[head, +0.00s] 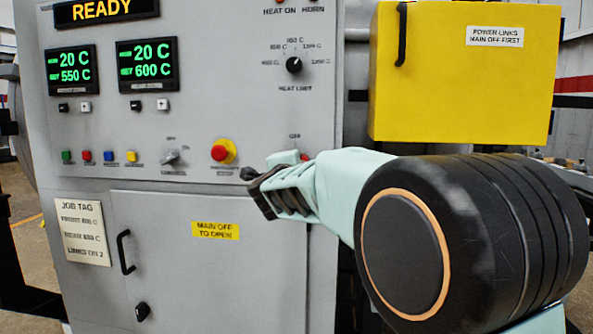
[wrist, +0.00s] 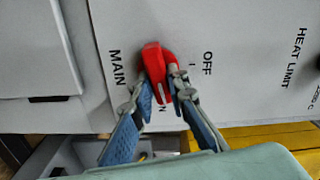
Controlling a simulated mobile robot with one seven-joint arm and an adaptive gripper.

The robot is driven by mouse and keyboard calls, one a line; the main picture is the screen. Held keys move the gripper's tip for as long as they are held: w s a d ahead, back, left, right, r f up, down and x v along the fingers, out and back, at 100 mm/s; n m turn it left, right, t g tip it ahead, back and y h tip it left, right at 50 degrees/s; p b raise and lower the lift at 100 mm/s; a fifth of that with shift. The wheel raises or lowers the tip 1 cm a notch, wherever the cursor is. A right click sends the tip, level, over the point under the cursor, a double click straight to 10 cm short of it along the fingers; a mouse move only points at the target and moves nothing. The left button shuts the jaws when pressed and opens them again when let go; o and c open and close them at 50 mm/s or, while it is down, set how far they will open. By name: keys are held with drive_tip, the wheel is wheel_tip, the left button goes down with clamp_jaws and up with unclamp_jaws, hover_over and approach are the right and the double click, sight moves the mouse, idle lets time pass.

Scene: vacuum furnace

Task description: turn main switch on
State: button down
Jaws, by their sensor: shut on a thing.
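The main switch has a red handle (wrist: 153,60) on the grey panel, between the labels MAIN and OFF in the wrist view. My gripper (wrist: 160,88) is shut on this handle, with one blue-padded finger on each side of it. Another label below the handle is mostly covered; only its end shows. In the head view my gripper (head: 264,188) reaches to the right part of the panel, below the OFF label. It hides most of the switch there; a small red bit shows behind it. I cannot tell exactly which mark the handle points to.
A red emergency knob on a yellow base (head: 223,152) sits just left of my gripper. A black selector (head: 172,158) and coloured buttons are further left. A yellow box (head: 460,85) juts out on the right. A closed door (head: 205,275) is below.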

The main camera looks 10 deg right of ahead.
drive_tip(key=shift+f+m+b, duration=0.2)
drive_tip(key=shift+m+b, duration=0.4)
drive_tip(key=shift+m, duration=0.5)
drive_tip(key=c, duration=1.9)
unclamp_jaws()
drive_tip(key=shift+r, duration=0.1)
drive_tip(key=shift+v, duration=3.8)
